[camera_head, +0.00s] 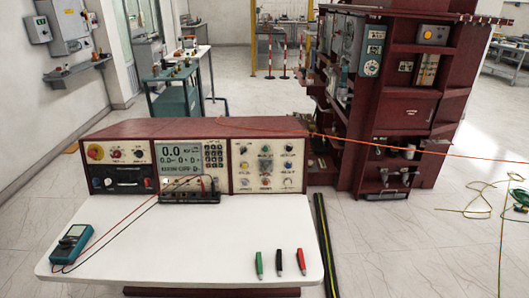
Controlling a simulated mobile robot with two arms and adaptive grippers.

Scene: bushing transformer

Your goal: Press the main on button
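The control console (222,129) is a dark red box at the back of a white table. Its right panel (268,165) carries several small coloured knobs and buttons; their labels are too small to read, so I cannot tell which is the main on button. The middle panel has a lit screen (181,160) showing 0.0.
The white table top (190,240) holds a blue multimeter (72,240) with red and black leads, and green (259,265), black (279,263) and red (301,262) clips. A tall dark red cabinet (400,110) stands behind right. Cables (485,205) lie on the floor at right.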

